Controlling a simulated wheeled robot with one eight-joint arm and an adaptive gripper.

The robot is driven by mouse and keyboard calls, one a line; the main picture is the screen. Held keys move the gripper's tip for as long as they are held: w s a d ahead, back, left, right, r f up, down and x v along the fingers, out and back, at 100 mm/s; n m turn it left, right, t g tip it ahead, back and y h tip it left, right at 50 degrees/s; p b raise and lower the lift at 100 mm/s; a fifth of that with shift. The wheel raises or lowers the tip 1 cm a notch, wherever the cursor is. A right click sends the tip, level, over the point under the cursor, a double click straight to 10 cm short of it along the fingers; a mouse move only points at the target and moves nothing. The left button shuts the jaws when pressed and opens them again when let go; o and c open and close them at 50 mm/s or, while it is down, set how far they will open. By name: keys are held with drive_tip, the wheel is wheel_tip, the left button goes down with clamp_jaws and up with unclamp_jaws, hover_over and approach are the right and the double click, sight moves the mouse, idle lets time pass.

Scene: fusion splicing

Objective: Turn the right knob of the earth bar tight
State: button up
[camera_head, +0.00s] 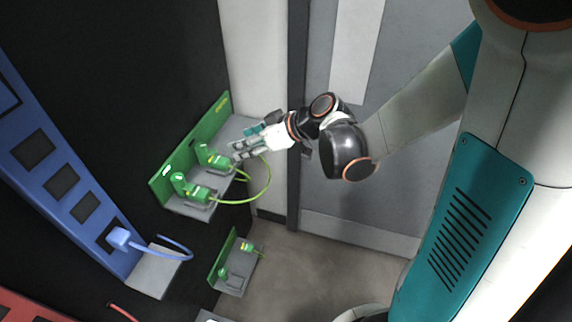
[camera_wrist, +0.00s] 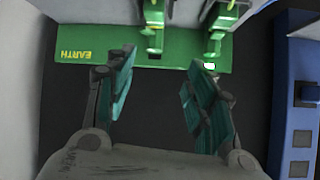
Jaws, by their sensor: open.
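The green earth bar (camera_head: 165,179) is a panel with a grey shelf and two green knobs. In the head view its right knob (camera_head: 212,157) is nearer my gripper (camera_head: 236,151); the left knob (camera_head: 180,184) is further down-left. In the wrist view the bar (camera_wrist: 180,55) shows upside down, with the right knob (camera_wrist: 153,20) on the left and the other knob (camera_wrist: 215,40) to its right. My gripper (camera_wrist: 162,62) is open and empty, its teal fingers spread. The right knob appears beyond the gap between them, apart from the fingers.
Yellow-green cables (camera_head: 268,182) loop from the knobs near my gripper. A blue panel (camera_head: 75,200) with a blue plug (camera_head: 119,238) stands at left. A smaller green bar (camera_head: 224,255) sits below. A grey wall post (camera_head: 297,60) stands behind my wrist.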

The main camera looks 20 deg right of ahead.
drive_tip(key=s+d+r+m+h+b, duration=0.1)
drive_tip(key=s+d+m+h, duration=0.1)
drive_tip(key=s, duration=0.4)
drive_tip(key=s+d+r+m+h+b, duration=0.1)
drive_tip(key=s+d+r+m+h, duration=0.1)
drive_tip(key=s, duration=0.5)
drive_tip(key=shift+s+d+m+g+h, duration=0.2)
drive_tip(key=shift+d+m+g+h, duration=0.1)
drive_tip(key=shift+d+m+h, duration=0.5)
drive_tip(key=shift+a+r, duration=0.15)
